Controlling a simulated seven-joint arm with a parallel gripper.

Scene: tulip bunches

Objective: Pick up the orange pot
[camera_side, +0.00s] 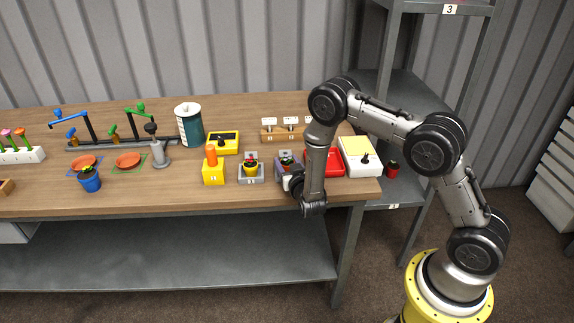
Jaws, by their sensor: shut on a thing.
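A small orange-red pot (287,167) with a dark plant sits in a grey-purple stand near the table's front edge, right of the yellow pot (250,170). My gripper (291,182) is low at the front of this stand, at the pot. It appears shut on the pot, but the fingertips are small and partly hidden by my wrist. I cannot tell whether the pot is clear of its stand.
A yellow block (213,173) with an orange top stands to the left. A blue pot (90,181) and two orange saucers (128,160) are farther left.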

